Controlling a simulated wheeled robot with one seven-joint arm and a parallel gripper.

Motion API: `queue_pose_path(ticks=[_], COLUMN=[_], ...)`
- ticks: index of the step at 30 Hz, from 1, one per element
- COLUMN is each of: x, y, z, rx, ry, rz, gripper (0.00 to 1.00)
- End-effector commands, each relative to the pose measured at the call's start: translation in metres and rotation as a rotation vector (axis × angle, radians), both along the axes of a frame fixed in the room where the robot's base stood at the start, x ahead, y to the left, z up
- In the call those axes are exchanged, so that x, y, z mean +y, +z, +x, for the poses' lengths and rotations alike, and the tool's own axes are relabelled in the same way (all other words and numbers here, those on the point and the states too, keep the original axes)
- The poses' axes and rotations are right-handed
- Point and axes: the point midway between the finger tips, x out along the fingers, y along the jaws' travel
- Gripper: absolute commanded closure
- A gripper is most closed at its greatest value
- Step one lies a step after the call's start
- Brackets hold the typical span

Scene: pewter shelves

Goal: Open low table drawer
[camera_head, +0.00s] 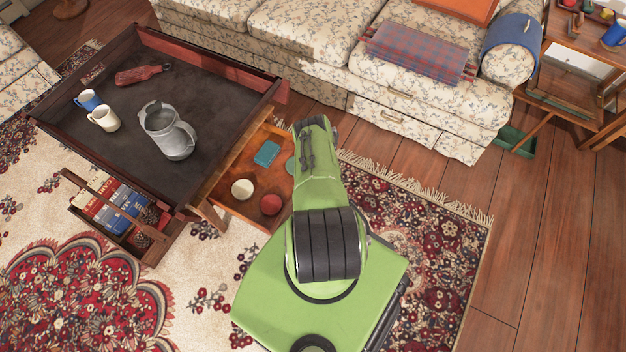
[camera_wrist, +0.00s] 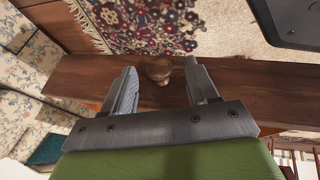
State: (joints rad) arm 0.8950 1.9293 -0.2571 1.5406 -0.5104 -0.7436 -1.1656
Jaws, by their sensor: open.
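The low table (camera_head: 62,120) is dark wood with a recessed top. Its drawer (camera_head: 228,198) stands pulled out from the right end, and its orange-brown inside shows. In it lie a cream ball (camera_head: 243,189), a red ball (camera_head: 271,204) and a teal box (camera_head: 266,154). In the wrist view the drawer front (camera_wrist: 235,82) is a dark wooden board with a round brown knob (camera_wrist: 158,73). My gripper (camera_wrist: 160,66) is open, with one finger on each side of the knob and gaps between. In the head view my green arm hides the gripper and the drawer front.
A pitcher (camera_head: 170,134), two mugs and a red-brown object stand or lie on the tabletop. A wooden carrier (camera_head: 150,250) with books sits at its front side. A floral sofa (camera_head: 300,28) runs behind. Patterned rug and wooden floor (camera_head: 520,240) lie open at the right.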

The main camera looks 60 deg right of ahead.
Motion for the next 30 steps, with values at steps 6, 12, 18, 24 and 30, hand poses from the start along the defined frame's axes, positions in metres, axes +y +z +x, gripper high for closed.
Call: queue_pose_path(ticks=[6, 12, 18, 24, 30], x=[0.011, 0.022, 0.028, 0.029, 0.029], y=[0.061, 0.109, 0.132, 0.134, 0.133], z=[-0.024, -0.046, -0.057, -0.059, -0.059], rx=[0.005, 0.003, 0.0, 0.0, 0.0], ry=[-0.001, -0.002, -0.002, 0.0, 0.0], rz=[0.0, -0.001, -0.002, -0.003, -0.003], gripper=[0.42, 0.42, 0.42, 0.42, 0.42])
